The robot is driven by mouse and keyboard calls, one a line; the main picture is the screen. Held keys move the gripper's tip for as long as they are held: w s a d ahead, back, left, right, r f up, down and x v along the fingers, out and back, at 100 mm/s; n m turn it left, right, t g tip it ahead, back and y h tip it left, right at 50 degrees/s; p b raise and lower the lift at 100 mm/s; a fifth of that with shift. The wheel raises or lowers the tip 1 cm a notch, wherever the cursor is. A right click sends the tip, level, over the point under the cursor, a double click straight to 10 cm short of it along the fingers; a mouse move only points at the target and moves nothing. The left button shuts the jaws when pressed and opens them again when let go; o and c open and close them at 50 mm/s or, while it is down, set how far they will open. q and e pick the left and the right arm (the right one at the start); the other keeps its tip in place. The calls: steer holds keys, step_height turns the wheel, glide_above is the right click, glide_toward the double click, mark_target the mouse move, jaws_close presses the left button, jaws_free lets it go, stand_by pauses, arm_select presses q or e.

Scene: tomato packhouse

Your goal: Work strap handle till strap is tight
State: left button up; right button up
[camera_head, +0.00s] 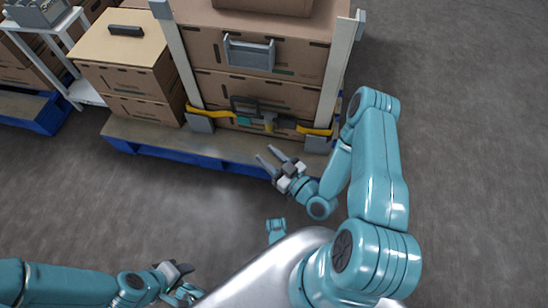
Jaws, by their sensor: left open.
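A yellow strap (209,112) runs low across the front of the stacked cardboard boxes. Its right end (315,130) shows near the right white post.
The boxes (262,90) stand between white posts (182,55) on a pallet with a blue edge (185,158). More boxes (125,65) and a white stand (62,70) are left. The grey floor is clear at right.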

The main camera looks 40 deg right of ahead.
steer(key=shift+s+d, duration=0.1)
steer(key=shift+s, duration=1)
